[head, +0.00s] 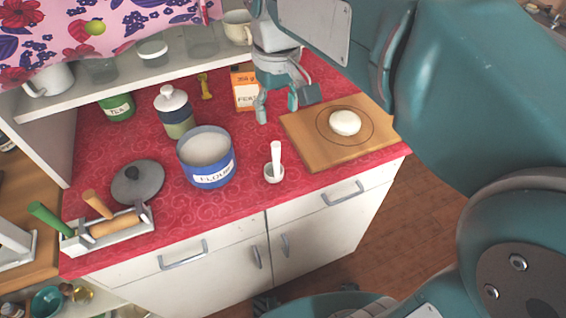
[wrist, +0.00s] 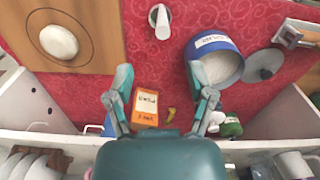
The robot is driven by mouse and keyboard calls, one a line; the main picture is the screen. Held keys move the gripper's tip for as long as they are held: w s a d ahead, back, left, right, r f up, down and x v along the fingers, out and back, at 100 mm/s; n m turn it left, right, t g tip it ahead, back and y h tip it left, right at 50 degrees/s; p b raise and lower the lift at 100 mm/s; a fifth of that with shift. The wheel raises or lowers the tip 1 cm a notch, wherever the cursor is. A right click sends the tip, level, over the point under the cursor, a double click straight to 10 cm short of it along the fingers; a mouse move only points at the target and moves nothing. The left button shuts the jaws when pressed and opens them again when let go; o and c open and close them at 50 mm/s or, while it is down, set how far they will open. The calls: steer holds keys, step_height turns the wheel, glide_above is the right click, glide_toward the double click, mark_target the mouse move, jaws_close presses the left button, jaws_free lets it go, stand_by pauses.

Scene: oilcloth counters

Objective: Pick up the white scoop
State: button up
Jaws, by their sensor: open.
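The white scoop (head: 274,163) stands on the red oilcloth near the counter's front edge, its handle pointing up and its small bowl at the bottom. It also shows at the top of the wrist view (wrist: 160,20), seen from above. My gripper (head: 278,108) is open and empty above the back of the counter, behind the scoop and apart from it. In the wrist view the gripper's two fingers (wrist: 159,68) are spread, with the scoop beyond their tips.
A blue flour tin (head: 207,174) stands left of the scoop, and a wooden board (head: 304,142) with pale dough (head: 345,122) lies to its right. An orange box (head: 243,90) stands near my gripper. A grey lid (head: 137,184) and tool holder (head: 112,240) are further left.

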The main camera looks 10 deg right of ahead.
mark_target(276, 143)
steer(key=f, duration=0.3)
steer(key=a+f, duration=0.1)
steer(key=f, duration=0.1)
steer(key=shift+f, duration=0.25)
steer(key=f, duration=0.4)
steer(key=shift+w+d+f, duration=0.15)
steer(key=shift+d, duration=0.2)
steer(key=shift+f, duration=0.35)
steer(key=shift+a+f, duration=0.2)
steer(key=shift+a, duration=0.05)
steer(key=shift+d, duration=0.15)
jaws_close()
